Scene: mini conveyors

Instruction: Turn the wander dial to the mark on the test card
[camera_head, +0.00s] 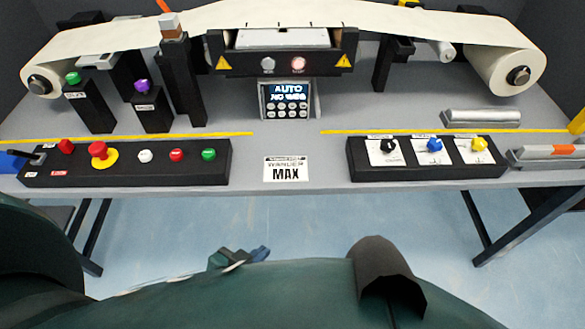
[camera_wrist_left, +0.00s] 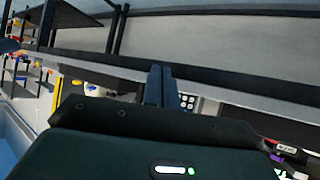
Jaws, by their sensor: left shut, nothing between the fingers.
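The white test card (camera_head: 287,169) stands at the front edge of the bench and reads "WANDER MAX". The right-hand black panel (camera_head: 428,175) carries three dials on white plates: a black one (camera_head: 389,146), a blue one (camera_head: 434,145) and a yellow one (camera_head: 479,144). Their labels are too small to read, so I cannot tell which is the wander dial. My left gripper (camera_head: 240,259) is low in front of the bench, apart from the card and the dials. In the left wrist view its blue fingers (camera_wrist_left: 161,88) are together and empty. My right gripper is not in view.
The left-hand panel (camera_head: 125,178) has several push buttons and a red emergency button (camera_head: 98,151). A keypad display (camera_head: 288,99) reads "AUTO". The cream web (camera_head: 200,25) runs over rollers behind. Black posts stand at left. A grey metal bar (camera_head: 481,118) lies behind the dials.

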